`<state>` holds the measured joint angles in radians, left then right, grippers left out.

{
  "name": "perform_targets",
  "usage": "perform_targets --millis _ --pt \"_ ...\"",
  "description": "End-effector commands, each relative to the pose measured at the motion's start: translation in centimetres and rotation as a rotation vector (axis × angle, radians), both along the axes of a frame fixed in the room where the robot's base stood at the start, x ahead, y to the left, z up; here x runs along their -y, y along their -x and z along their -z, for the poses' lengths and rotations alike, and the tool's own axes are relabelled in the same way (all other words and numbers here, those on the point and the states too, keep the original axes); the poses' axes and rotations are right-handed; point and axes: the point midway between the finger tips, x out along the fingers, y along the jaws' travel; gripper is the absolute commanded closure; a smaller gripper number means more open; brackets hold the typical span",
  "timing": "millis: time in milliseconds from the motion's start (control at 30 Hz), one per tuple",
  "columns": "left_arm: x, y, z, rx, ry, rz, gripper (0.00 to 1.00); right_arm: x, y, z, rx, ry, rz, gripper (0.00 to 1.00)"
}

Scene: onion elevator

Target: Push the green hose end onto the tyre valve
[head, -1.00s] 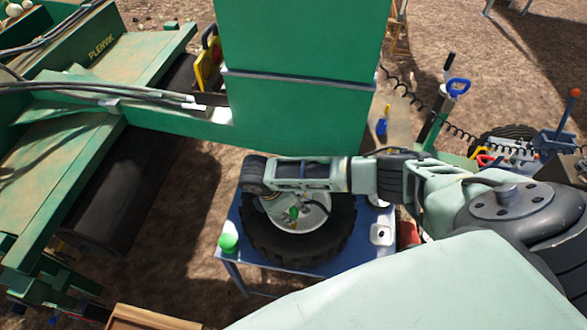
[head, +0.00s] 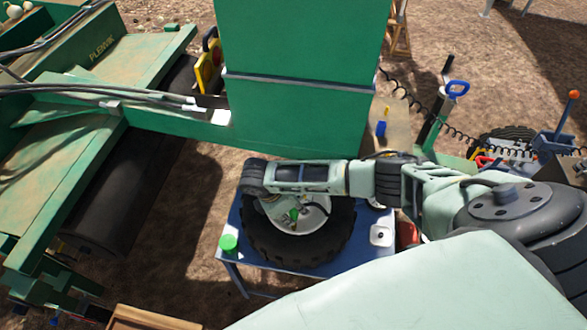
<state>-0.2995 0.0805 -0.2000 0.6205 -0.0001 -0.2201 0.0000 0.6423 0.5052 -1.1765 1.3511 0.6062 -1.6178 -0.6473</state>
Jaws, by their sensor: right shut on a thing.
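The tyre (head: 300,250) lies flat on a blue table, with its pale rim (head: 314,215) facing up. My right arm reaches in from the right across the tyre's far side. My right gripper (head: 287,211) is over the rim, partly hidden under its own wrist, and is shut on the green hose end (head: 294,215), a small green piece. The valve cannot be made out at this size, so I cannot tell whether the hose end touches it. My left gripper is not in view.
The blue table (head: 230,257) carries a green-capped item (head: 228,242) at left and a white item (head: 381,236) at right. A tall green machine column (head: 300,110) stands just behind the table. Green machinery fills the left, and a tool cart stands at right.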

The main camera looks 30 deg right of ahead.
Motion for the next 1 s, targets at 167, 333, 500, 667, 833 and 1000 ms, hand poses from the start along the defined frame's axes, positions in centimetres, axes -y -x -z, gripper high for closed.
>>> perform_targets --millis 167,333,500,667,833,1000 --pt "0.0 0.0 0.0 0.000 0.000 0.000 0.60 0.0 0.0 0.0 0.000 0.000 -0.001 1.00" --pt "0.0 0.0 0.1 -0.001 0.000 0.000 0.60 0.0 0.0 0.1 0.000 0.000 -0.001 1.00" --pt "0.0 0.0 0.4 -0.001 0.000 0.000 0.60 0.0 0.0 0.5 0.000 0.000 -0.001 1.00" --pt "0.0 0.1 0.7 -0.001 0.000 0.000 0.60 0.0 0.0 0.9 0.000 0.000 -0.001 1.00" --pt "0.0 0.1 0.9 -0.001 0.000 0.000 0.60 0.0 0.0 1.3 0.000 0.000 -0.001 1.00" --pt "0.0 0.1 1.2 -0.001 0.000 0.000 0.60 0.0 0.0 1.8 0.000 0.000 0.000 1.00"
